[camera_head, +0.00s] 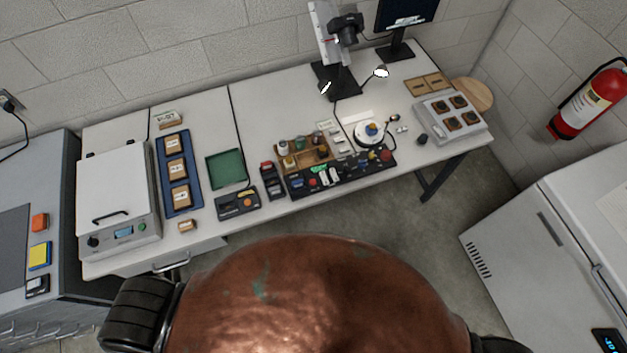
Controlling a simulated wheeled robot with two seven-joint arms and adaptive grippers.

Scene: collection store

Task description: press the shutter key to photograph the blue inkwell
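A small blue thing, probably the blue inkwell (372,128), sits on a round white stand (362,141) on the right half of the bench. A black camera (347,28) is mounted above on a stand. A black panel (335,187) with several coloured keys lies along the bench's front edge; I cannot tell which is the shutter key. A big rounded copper-brown thing with green patches (310,300) fills the bottom centre, close to me. Dark parts, seemingly my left gripper (145,312) and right gripper (500,346), flank it; their fingers cannot be made out.
A wooden rack with small jars (290,167) stands behind the panel. A green tray (225,168), a blue tray of boxes (165,190) and a white lidded machine (113,190) are left. A grey tray (425,116) is right. Lamps (381,72) and a monitor (405,14) stand behind.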

